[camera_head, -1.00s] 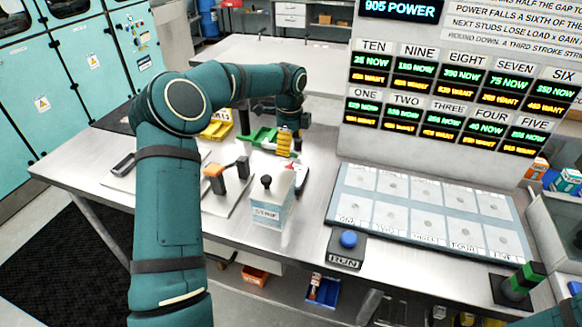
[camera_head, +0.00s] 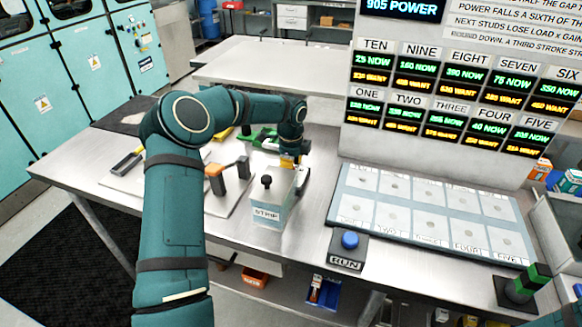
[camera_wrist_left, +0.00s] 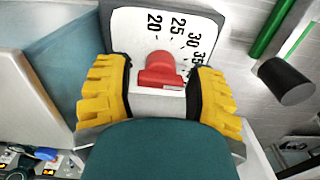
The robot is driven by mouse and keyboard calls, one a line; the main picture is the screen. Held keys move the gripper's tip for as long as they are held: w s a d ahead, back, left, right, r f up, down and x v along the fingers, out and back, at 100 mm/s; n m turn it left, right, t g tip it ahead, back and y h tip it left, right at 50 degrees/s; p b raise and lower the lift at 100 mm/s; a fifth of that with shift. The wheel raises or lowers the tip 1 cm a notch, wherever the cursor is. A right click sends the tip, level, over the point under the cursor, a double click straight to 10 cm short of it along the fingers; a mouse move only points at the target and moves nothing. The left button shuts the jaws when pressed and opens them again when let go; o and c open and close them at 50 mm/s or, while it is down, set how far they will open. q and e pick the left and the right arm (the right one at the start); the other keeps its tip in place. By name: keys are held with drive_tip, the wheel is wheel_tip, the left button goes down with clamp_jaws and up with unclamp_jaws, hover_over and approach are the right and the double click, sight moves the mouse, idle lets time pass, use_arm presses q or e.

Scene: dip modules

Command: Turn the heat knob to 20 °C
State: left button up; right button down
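In the left wrist view a red heat knob (camera_wrist_left: 160,72) stands in front of a white dial plate (camera_wrist_left: 135,22) marked 20, 25, 30 and 35. Which mark the knob points at is not clear. My left gripper (camera_wrist_left: 160,92) is open, with one yellow finger on each side of the knob. Narrow gaps show between the fingers and the knob. In the head view the left gripper (camera_head: 291,161) is low over the table behind the STMP box, and it hides the knob and most of the dial. My right gripper is not in view.
The white STMP box (camera_head: 270,206) with a black-topped stick stands just in front of the gripper. An orange-and-grey fixture (camera_head: 216,180) is to its left, green parts (camera_head: 262,138) behind. A blue RUN button (camera_head: 349,240) and a light panel (camera_head: 430,213) lie to the right.

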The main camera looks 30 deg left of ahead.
use_arm(q)
drive_tip(key=c, duration=0.7)
drive_tip(key=shift+o, duration=0.2)
drive_tip(key=shift+n, duration=0.3)
drive_tip(key=n, duration=0.3)
drive_tip(key=shift+p, duration=0.3)
drive_tip(key=n, duration=1.1)
drive_tip(key=shift+w+p, duration=0.1)
drive_tip(key=shift+p, duration=0.25)
drive_tip(key=n, duration=0.6)
drive_tip(key=shift+a+f+n+p, duration=0.1)
drive_tip(key=shift+a+n+p, duration=0.05)
drive_tip(key=shift+n+p, duration=0.15)
